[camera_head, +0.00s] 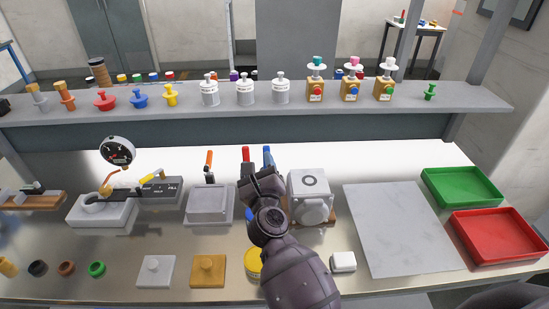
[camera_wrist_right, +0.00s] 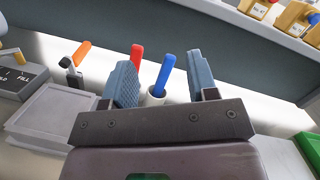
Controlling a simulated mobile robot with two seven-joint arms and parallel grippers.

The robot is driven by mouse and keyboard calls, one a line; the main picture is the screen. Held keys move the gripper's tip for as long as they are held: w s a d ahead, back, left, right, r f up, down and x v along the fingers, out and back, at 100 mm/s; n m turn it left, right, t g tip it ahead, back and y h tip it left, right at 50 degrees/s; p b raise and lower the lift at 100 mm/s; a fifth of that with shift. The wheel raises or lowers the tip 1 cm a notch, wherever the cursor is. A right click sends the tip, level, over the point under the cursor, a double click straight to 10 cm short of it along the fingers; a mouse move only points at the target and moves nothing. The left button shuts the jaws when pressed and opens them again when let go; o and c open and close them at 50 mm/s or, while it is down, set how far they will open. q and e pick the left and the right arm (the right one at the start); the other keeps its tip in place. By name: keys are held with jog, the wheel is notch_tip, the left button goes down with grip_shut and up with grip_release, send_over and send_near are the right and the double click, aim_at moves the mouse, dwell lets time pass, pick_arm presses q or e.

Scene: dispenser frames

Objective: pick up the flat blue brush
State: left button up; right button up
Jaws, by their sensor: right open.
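A blue handle (camera_head: 267,156), which looks like the flat blue brush, stands upright beside a red handle (camera_head: 245,158) at the back of the bench. In the right wrist view the blue handle (camera_wrist_right: 163,75) leans slightly in a small white cup (camera_wrist_right: 154,98), with the red handle (camera_wrist_right: 137,56) just left of it. The brush's lower end is hidden in the cup. My right gripper (camera_head: 265,182) is open, and in the wrist view its fingers (camera_wrist_right: 160,62) frame the blue handle, which appears beyond them. Contact is not visible. My left gripper is not in view.
A white boxy device (camera_head: 310,185) stands close right of my right gripper. A grey box (camera_head: 208,203) and an orange-handled tool (camera_head: 209,160) are to its left. The shelf (camera_head: 200,118) with bottles runs behind. Green (camera_head: 462,187) and red (camera_head: 500,236) trays lie far right.

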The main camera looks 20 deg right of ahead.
aim_at(266, 146)
jog(key=shift+w+d+f+m+g+h, duration=0.3)
jog(key=shift+w+d+f+m, duration=0.3)
jog(key=shift+w+d+m, duration=0.85)
jog(key=shift+w+d+f+m+g+h, duration=0.15)
jog(key=shift+w+d+f+m+g, duration=0.45)
jog(key=shift+w, duration=1.55)
jog(key=shift+w+d+f+m+g+h, duration=0.25)
jog(key=shift+w+d+f+m, duration=0.45)
jog(key=shift+w+m, duration=0.85)
jog(key=shift+w+n, duration=0.25)
jog(key=shift+n, duration=0.05)
grip_shut()
